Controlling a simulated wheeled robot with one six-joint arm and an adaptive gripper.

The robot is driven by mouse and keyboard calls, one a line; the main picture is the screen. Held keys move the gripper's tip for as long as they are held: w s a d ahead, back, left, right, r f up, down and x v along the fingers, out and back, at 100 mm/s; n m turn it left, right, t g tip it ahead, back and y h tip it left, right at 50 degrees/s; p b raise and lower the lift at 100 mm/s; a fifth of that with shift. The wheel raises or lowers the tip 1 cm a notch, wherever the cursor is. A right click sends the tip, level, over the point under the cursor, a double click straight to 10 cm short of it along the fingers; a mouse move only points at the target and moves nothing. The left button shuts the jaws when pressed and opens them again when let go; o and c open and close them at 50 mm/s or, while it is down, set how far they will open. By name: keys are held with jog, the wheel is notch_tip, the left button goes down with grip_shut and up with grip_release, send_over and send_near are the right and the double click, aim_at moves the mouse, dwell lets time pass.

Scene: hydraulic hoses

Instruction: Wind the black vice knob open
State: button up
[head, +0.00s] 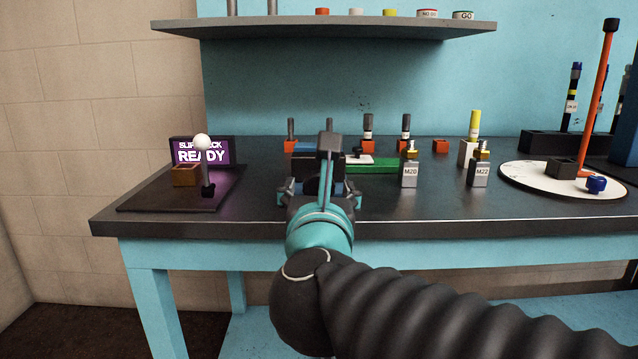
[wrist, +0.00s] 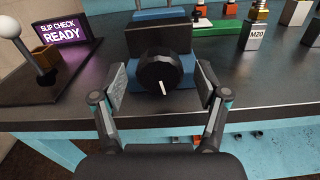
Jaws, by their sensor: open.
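The black vice knob (wrist: 158,70) faces me in the middle of the wrist view, with a white mark pointing down. It sits on the front of the blue vice (wrist: 185,66), whose dark jaw block (wrist: 157,37) stands behind it. My gripper (wrist: 160,82) is open, one finger to the left and one to the right of the knob. Gaps show on both sides, so it does not appear to touch the knob. In the head view my gripper (head: 320,187) and arm hide the knob and most of the vice.
A white-ball lever (head: 202,142) stands left by a "SLIP CHECK READY" sign (head: 202,151). Fittings marked M20 (head: 409,172) and M22 (head: 479,173) stand to the right. A white round plate (head: 520,180) with an orange post (head: 597,90) is farther right. A shelf (head: 330,28) hangs above.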

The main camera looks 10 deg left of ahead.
jog(key=shift+x, duration=1.2)
jog(key=c, duration=1.2)
jog(key=shift+n, duration=0.8)
jog(key=o, duration=1.2)
jog(key=v, duration=1.2)
